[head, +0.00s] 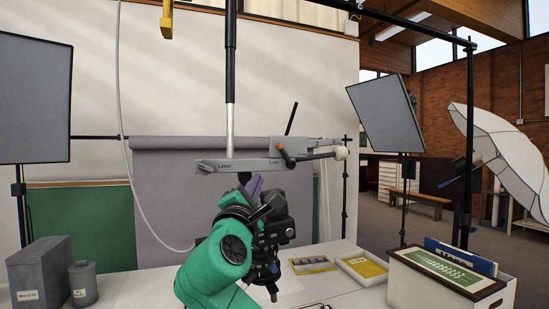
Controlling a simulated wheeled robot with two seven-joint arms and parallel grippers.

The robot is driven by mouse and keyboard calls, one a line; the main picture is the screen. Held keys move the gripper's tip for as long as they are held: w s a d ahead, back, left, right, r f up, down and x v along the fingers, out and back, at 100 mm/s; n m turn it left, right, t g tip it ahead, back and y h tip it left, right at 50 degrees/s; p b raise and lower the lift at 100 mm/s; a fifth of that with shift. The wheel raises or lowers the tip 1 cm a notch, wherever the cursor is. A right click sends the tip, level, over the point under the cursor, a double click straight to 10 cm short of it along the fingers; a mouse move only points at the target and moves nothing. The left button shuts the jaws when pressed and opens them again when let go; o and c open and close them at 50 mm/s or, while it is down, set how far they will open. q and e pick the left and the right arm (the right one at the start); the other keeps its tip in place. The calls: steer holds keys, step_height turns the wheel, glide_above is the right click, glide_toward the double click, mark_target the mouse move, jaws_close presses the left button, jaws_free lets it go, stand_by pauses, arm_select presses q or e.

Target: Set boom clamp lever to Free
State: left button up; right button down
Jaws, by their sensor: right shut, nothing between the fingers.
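The boom clamp shows at the middle of the head view as a grey bracket (290,149) at the foot of a vertical pole. An orange lever (285,156) sits on its front and leans up to the left. A grey plate (238,165) marked "Level" runs across below it. Small lettering right of the orange lever is too small to read surely. My right gripper (254,187), at the end of my green arm, is shut and empty. It is below the plate in the picture, left of and lower than the lever; the depth gap is unclear. My left gripper is out of view.
A black handle with a white knob (341,153) sticks out right of the clamp. A grey box (39,274) and canister (83,283) stand at left. A pale cable hangs left of the pole.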

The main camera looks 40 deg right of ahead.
mark_target(285, 156)
steer(key=p+x, duration=0.2)
steer(key=x, duration=0.3)
steer(key=p+x, duration=0.3)
steer(key=x, duration=0.2)
steer(key=shift+f, duration=0.25)
steer(key=d+p, duration=0.1)
steer(key=d+r+p, duration=0.1)
steer(key=d+r, duration=0.1)
steer(key=shift+w+d+p, duration=0.2)
steer(key=shift+w+p, duration=0.15)
steer(key=shift+p, duration=0.05)
steer(key=shift+d, duration=0.55)
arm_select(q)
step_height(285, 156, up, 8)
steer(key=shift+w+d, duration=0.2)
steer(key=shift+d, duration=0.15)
arm_select(e)
steer(key=shift+s, duration=0.1)
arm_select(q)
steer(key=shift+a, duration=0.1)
arm_select(e)
steer(key=shift+a, duration=0.15)
steer(key=shift+s, duration=0.1)
